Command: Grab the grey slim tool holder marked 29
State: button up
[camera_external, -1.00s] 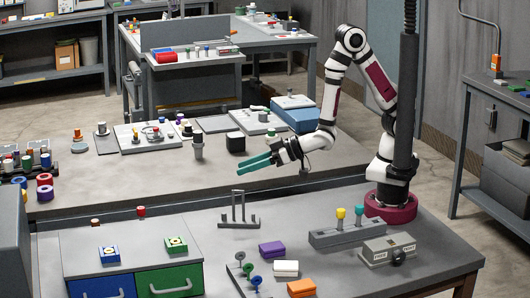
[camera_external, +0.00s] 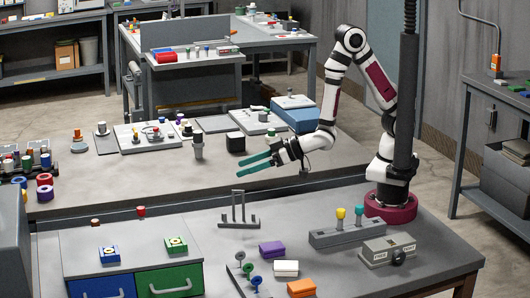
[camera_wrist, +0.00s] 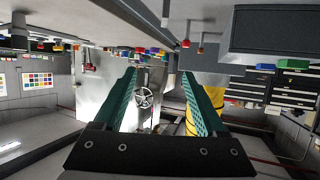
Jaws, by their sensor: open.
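My gripper (camera_external: 241,167) has two long teal fingers spread apart with nothing between them. It is held above the grey middle bench, pointing left in the external view. In the wrist view my gripper (camera_wrist: 160,74) is open and empty. A slim grey upright holder (camera_external: 198,146) stands on that bench, up and left of my fingertips and apart from them. It has a wider rim at the top. No 29 can be read on it or on anything else, so I cannot tell whether it is the marked one.
A blue case (camera_external: 297,119) lies behind my wrist. A grey upright rack (camera_external: 239,222) stands on the front bench. Bare bench top (camera_external: 150,180) lies left of my gripper.

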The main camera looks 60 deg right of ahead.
jog(key=shift+w, duration=0.1)
jog(key=m+t+h, duration=0.1)
jog(key=m+h, duration=0.2)
send_near(198, 138)
jog(key=shift+n+y, duration=0.3)
jog(key=x, duration=0.3)
jog(key=d+x, duration=0.1)
jog(key=x, duration=0.3)
jog(key=d+x, duration=0.1)
jog(key=x, duration=0.2)
jog(key=shift+w+a+f, duration=0.1)
jog(key=shift+w+f, duration=0.3)
jog(key=shift+w, duration=0.05)
grip_shut()
